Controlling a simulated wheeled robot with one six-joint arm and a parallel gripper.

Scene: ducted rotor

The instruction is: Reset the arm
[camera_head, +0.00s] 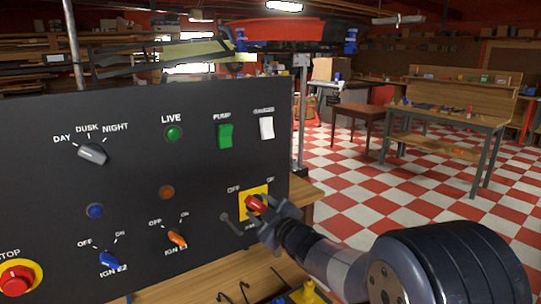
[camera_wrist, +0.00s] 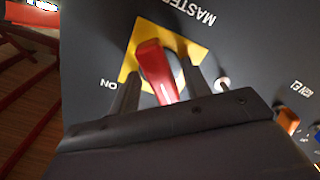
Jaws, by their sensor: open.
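My gripper (camera_head: 262,220) is at the right part of the black control panel (camera_head: 130,215), in front of the red master switch (camera_head: 255,203) on its yellow plate. In the wrist view, the gripper's two fingers (camera_wrist: 160,95) stand open, one on each side of the red switch handle (camera_wrist: 155,68). I cannot tell whether they touch it. The yellow plate (camera_wrist: 190,48) has OFF and ON marks around it, and the handle is tilted. My arm reaches in from the lower right of the head view.
The panel also carries a green rocker (camera_head: 225,135), a white rocker (camera_head: 266,128), an orange knob (camera_head: 177,239), a blue knob (camera_head: 108,259) and a red stop button (camera_head: 17,278). A wooden bench (camera_head: 235,275) lies below. Open checkered floor (camera_head: 345,200) is to the right, before a workbench (camera_head: 450,118).

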